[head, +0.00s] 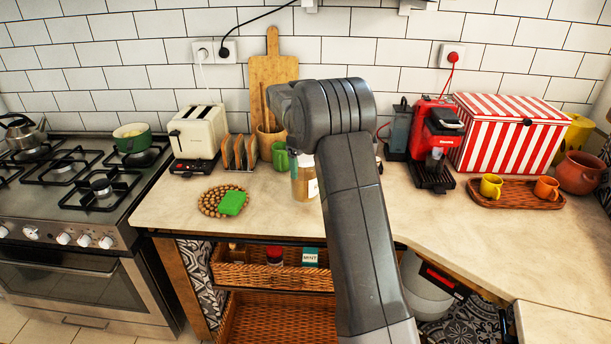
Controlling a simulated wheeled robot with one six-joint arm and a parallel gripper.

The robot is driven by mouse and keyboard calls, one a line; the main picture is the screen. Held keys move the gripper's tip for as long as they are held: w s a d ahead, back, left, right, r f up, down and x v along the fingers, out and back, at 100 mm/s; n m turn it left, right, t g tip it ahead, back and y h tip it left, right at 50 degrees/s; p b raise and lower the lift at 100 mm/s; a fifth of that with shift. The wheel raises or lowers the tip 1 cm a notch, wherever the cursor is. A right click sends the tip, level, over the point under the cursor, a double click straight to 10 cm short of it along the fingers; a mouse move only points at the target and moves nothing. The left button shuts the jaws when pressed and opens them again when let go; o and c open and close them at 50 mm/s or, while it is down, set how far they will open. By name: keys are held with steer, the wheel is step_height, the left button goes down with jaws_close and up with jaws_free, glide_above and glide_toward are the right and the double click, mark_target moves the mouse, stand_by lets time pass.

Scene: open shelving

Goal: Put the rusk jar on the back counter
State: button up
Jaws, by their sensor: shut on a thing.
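A glass jar (305,188) with amber-brown contents and a pale label, which I take for the rusk jar, shows just left of my forearm, over the middle of the back counter (400,230). Its right side is partly hidden by my arm. My gripper (298,156) points down at the top of the jar and is shut on it; its fingers are mostly hidden behind my wrist. I cannot tell whether the jar's base touches the counter.
A green mug (280,156), toast rack (239,152) and trivet with a green sponge (233,202) stand left of the jar. A red coffee machine (436,140) and cup tray (515,194) are to the right. Wicker drawers (275,275) are below. The counter's front right is clear.

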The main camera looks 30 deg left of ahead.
steer(key=shift+f, duration=1.8)
steer(key=shift+f, duration=0.15)
steer(key=o, duration=1.7)
step_height(320, 180, up, 12)
steer(key=shift+r, duration=0.1)
